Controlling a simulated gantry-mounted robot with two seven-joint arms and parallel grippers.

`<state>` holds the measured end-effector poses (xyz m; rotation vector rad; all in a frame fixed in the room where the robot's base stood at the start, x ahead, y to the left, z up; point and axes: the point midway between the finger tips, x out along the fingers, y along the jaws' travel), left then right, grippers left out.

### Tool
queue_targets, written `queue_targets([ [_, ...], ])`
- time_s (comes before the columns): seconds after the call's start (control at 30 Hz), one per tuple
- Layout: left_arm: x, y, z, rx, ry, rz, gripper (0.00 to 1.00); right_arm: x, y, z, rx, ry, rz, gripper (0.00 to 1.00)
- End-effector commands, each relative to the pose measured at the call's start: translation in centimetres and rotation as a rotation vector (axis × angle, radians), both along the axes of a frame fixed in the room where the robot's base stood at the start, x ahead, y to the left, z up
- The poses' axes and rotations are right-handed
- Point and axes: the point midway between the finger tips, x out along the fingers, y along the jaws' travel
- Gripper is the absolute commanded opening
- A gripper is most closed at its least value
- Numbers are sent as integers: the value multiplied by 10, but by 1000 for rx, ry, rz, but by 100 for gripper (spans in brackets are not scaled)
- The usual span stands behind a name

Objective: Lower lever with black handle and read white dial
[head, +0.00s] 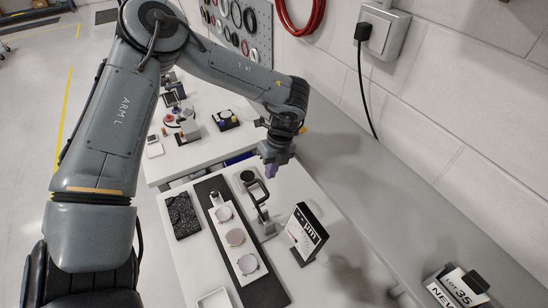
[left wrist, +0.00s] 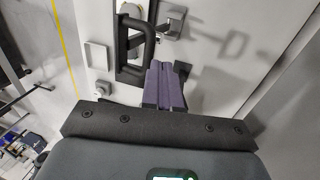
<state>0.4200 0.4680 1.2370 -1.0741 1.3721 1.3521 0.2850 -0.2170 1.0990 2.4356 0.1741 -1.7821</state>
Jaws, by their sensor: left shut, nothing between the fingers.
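The lever with a black looped handle (head: 259,196) stands raised from a grey metal base (head: 268,229) on the white table. The white dial panel (head: 309,230), black at its edge and marked "µm", stands upright to the right of the lever; its reading is too small to tell. My left gripper (head: 271,171) has its purple fingers shut and empty, just above and beyond the handle. In the left wrist view the shut fingers (left wrist: 164,86) are close to the black handle (left wrist: 137,40); I cannot tell whether they touch. My right gripper is not in view.
A white strip with round pinkish mirrors (head: 235,238) lies on a black mat (head: 262,292) left of the lever. A dark speckled block (head: 183,215) and a white tray (head: 214,298) are nearby.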

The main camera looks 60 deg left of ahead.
Motion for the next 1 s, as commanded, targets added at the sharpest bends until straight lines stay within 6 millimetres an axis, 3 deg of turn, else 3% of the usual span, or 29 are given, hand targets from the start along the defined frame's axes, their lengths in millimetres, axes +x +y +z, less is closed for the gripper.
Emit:
queue_targets([
  [0.33, -7, 0, -29, 0, 0, 1, 0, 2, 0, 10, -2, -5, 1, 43],
  [1.0, -13, 4, -29, -4, -45, -2, 0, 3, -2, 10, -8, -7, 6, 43],
])
